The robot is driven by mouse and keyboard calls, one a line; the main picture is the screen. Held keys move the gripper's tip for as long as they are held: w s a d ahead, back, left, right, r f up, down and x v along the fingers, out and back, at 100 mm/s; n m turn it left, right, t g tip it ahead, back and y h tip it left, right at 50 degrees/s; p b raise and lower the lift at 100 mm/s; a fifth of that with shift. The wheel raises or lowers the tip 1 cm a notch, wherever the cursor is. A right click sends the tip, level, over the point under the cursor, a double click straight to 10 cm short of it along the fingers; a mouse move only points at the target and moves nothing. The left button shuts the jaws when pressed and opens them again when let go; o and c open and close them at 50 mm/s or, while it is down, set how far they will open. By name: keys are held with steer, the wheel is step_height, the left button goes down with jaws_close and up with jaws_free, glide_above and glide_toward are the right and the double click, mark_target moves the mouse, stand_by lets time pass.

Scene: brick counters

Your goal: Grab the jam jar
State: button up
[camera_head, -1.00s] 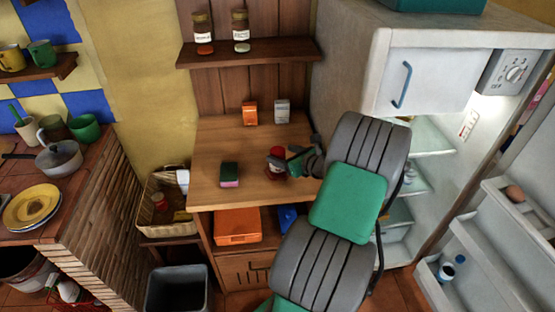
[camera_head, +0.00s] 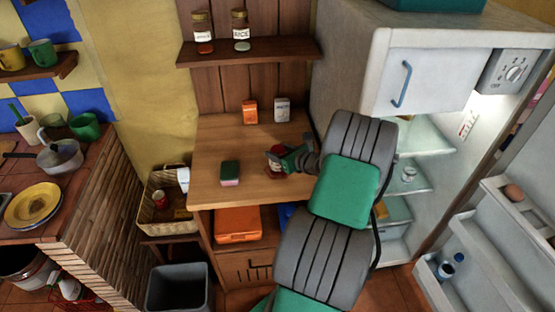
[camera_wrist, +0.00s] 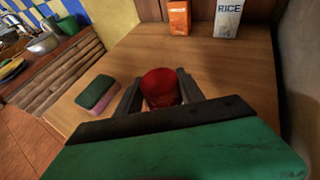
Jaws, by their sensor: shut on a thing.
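The jam jar stands on the wooden counter; its red lid (camera_wrist: 160,86) shows between my fingers in the wrist view. In the head view only a little of the jar (camera_head: 273,167) shows, as my gripper hides most of it. My gripper (camera_head: 279,162) has come in from the right, and its fingers are around the jar. In the wrist view my gripper (camera_wrist: 160,92) has one dark finger on each side of the jar, shut on it. The jar looks upright and at counter level.
A green and pink sponge (camera_head: 230,173) lies left of the jar. An orange box (camera_head: 250,112) and a rice box (camera_head: 282,110) stand at the back of the counter (camera_head: 215,135). The open fridge (camera_head: 345,75) is at the right. A shelf (camera_head: 250,50) with jars hangs above.

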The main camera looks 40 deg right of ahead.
jaws_close()
steer(key=shift+r, duration=0.1)
